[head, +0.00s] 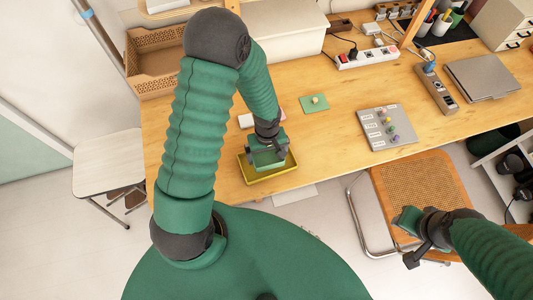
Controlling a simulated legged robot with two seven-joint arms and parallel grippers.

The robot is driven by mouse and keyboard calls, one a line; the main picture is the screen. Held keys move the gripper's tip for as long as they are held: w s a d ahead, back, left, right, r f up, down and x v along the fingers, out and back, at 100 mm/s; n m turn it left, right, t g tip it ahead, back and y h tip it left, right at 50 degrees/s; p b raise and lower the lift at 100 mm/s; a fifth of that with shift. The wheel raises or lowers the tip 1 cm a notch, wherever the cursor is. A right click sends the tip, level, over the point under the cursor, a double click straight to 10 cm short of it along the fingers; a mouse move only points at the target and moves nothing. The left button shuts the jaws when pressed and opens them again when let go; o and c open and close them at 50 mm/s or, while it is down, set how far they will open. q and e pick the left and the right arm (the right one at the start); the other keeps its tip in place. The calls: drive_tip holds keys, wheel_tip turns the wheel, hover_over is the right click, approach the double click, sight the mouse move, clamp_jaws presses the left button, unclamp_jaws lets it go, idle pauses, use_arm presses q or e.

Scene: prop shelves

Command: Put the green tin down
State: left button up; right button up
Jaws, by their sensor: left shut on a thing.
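My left gripper (268,148) reaches down over the front edge of the wooden table and is shut on a green, box-like thing, which looks like the green tin (266,160). The gripper and my arm hide part of it, and its green blends with my own. It is at a shallow olive-yellow tray (271,178), inside its outline; I cannot tell whether it touches the tray floor. My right gripper (411,240) hangs at the lower right, in front of the table by the chair, with nothing clearly in it. Its jaw opening is unclear.
A green mat (314,104) with a small item lies behind the tray. A grey board (387,128) with coloured pieces is to the right. A power strip (367,58), a closed laptop (482,78) and a woven basket (156,62) stand farther back. A cane chair (425,190) is in front.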

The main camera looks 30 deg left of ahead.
sight(268, 157)
use_arm(q)
drive_tip(key=shift+w+a+f, duration=0.1)
drive_tip(key=shift+w+a, duration=0.15)
drive_tip(key=shift+a, duration=0.05)
wheel_tip(268, 157, down, 3)
drive_tip(key=shift+s+d+r, duration=0.1)
drive_tip(key=shift+d+r, duration=0.05)
drive_tip(key=shift+r, duration=0.05)
drive_tip(key=shift+d+f, duration=0.1)
drive_tip(key=shift+f, duration=0.2)
drive_tip(key=shift+f, duration=0.1)
